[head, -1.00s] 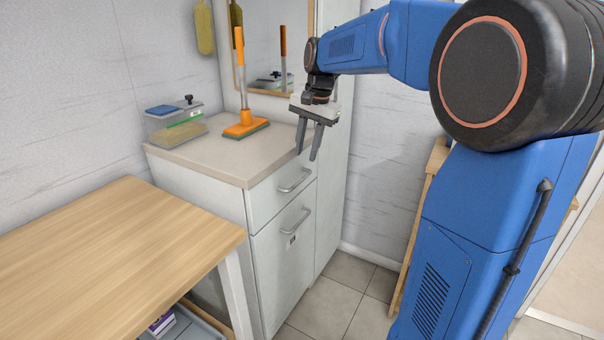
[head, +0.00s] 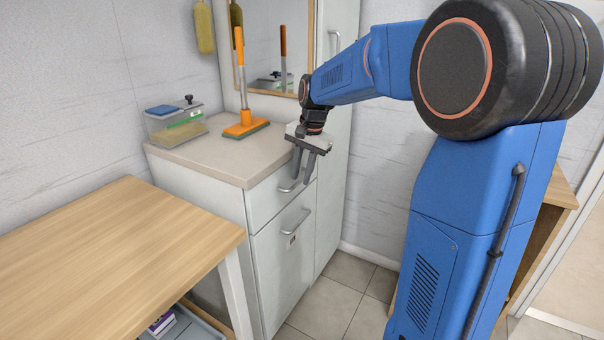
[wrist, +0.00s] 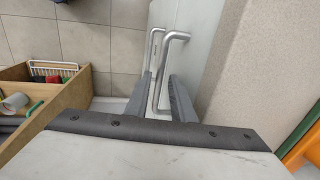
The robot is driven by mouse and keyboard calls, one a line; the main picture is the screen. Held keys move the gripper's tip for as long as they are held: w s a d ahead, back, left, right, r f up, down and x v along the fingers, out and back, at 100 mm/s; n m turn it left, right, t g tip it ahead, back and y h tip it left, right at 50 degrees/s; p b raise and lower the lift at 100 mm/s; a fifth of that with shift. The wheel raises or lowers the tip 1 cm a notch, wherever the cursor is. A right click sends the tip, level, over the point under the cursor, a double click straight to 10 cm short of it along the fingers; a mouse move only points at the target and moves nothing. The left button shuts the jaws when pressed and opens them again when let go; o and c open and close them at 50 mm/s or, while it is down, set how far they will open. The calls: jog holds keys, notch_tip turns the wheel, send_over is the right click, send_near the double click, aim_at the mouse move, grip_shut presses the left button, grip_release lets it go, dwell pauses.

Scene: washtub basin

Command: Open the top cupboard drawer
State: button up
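The top drawer (head: 262,208) of the white cupboard is shut, its front flush with the door below. Its metal bar handle (head: 283,190) is partly hidden behind my gripper (head: 302,180). In the wrist view the handle (wrist: 175,37) runs down into the gap between the two dark fingers of my gripper (wrist: 160,92). The fingers are open, one on each side of the bar, with visible room around it. I cannot tell whether either finger touches it.
The lower door has its own handle (head: 297,222). An orange brush (head: 245,118) and a clear box (head: 176,124) stand on the countertop (head: 205,160). A wooden table (head: 110,240) is at the left. Tiled floor before the cupboard is free.

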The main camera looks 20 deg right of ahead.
grip_shut()
jog(key=s+d, duration=0.7)
jog(key=s, duration=0.3)
jog(key=s+d, duration=0.8)
jog(key=s, duration=0.3)
jog(key=shift+s+d, duration=0.2)
jog(key=shift+d, duration=0.1)
jog(key=shift+o, duration=1.6)
grip_release()
notch_tip(320, 180, up, 17)
jog(key=s+d, duration=0.2)
jog(key=shift+s, duration=0.3)
